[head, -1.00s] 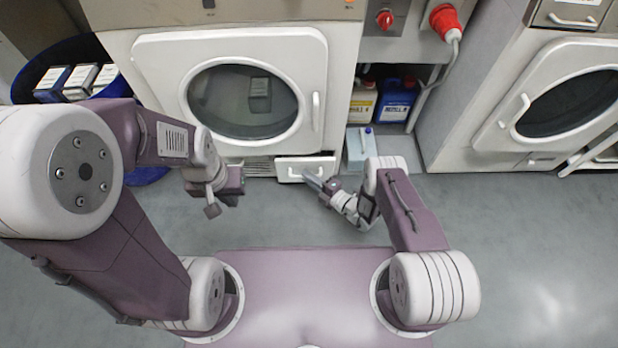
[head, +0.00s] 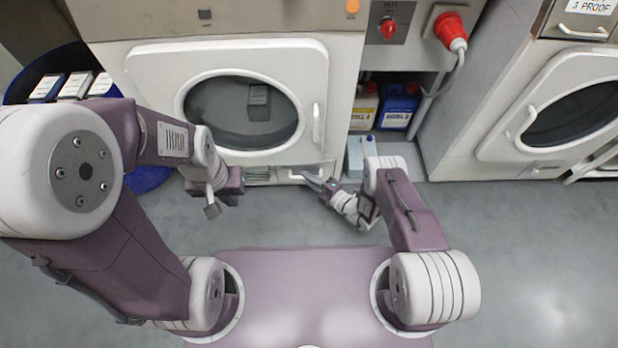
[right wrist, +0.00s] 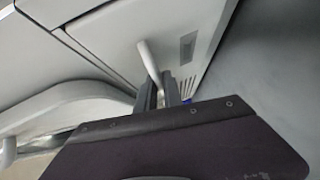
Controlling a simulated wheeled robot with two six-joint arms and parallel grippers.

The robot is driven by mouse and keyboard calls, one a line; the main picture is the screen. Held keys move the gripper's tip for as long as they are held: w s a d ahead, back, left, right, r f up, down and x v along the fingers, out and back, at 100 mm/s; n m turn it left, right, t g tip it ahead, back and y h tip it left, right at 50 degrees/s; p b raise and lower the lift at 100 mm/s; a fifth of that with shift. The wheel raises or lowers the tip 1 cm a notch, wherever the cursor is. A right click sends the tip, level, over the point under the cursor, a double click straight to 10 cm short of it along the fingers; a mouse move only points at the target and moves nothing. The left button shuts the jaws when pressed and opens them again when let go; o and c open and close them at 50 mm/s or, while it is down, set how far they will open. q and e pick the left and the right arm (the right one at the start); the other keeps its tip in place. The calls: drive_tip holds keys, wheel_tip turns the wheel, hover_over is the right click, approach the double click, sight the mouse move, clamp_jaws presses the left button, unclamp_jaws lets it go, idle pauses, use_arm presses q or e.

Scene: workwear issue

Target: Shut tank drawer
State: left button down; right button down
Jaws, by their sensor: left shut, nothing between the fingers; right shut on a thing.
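The tank drawer sits low on the front of the white machine, right of a small grille. Its white front (right wrist: 172,28) fills the upper middle of the right wrist view. My right gripper (head: 310,179) is shut on the drawer's white bar handle (head: 296,175), which also shows between the dark fingers in the right wrist view (right wrist: 150,62). Little of the drawer shows in the head view, and I cannot tell whether it is fully flush. My left gripper (head: 222,200) is shut and empty, in front of the machine left of the drawer.
The machine's round door (head: 243,111) is closed above the drawer. A grey container (head: 357,157) stands right of the drawer, close to my right arm. Yellow (head: 363,108) and blue (head: 398,106) canisters stand behind it. A blue tub (head: 147,178) is at left. Floor at right is clear.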

drive_tip(key=c, duration=1.5)
unclamp_jaws()
drive_tip(key=shift+w, duration=0.1)
drive_tip(key=shift+d, duration=0.1)
drive_tip(key=p+v, duration=0.4)
drive_tip(key=v, duration=0.5)
drive_tip(key=shift+f+p, duration=0.1)
drive_tip(key=shift+p, duration=0.3)
